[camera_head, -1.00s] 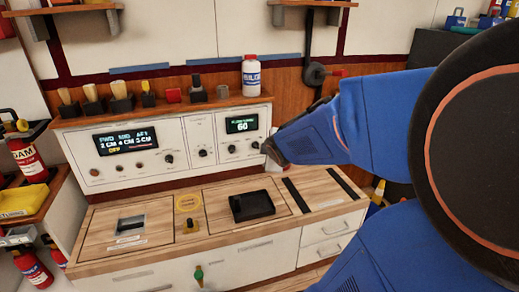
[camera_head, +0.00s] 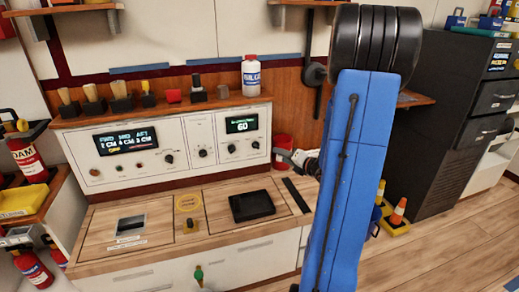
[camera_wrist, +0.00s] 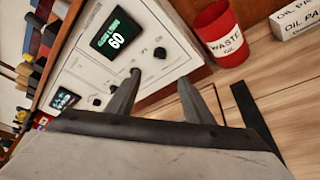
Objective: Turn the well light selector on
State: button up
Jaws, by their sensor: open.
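The white control panel (camera_head: 185,140) stands at the back of the wooden counter, with several black knobs on its face. The labels are too small to read, so I cannot tell which knob is the well light selector. Two knobs sit under the right display reading 60: one at left (camera_head: 231,148) and one at right (camera_head: 255,144). My gripper (camera_head: 284,156) is right of the panel, partly hidden by my blue arm. In the wrist view my gripper (camera_wrist: 160,82) is open and empty, its left fingertip overlapping the panel's lower edge near a knob.
A red waste can (camera_wrist: 223,35) stands right of the panel, beside a white oil pad box (camera_wrist: 296,18). A black tray (camera_head: 252,206) lies on the counter (camera_head: 155,215). A white bottle (camera_head: 250,76) and several brushes stand on the ledge above the panel.

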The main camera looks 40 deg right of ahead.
aim_at(257, 147)
jog(key=x, duration=1.7)
jog(key=shift+w+f, duration=0.1)
jog(key=shift+w, duration=0.05)
jog(key=c, duration=1)
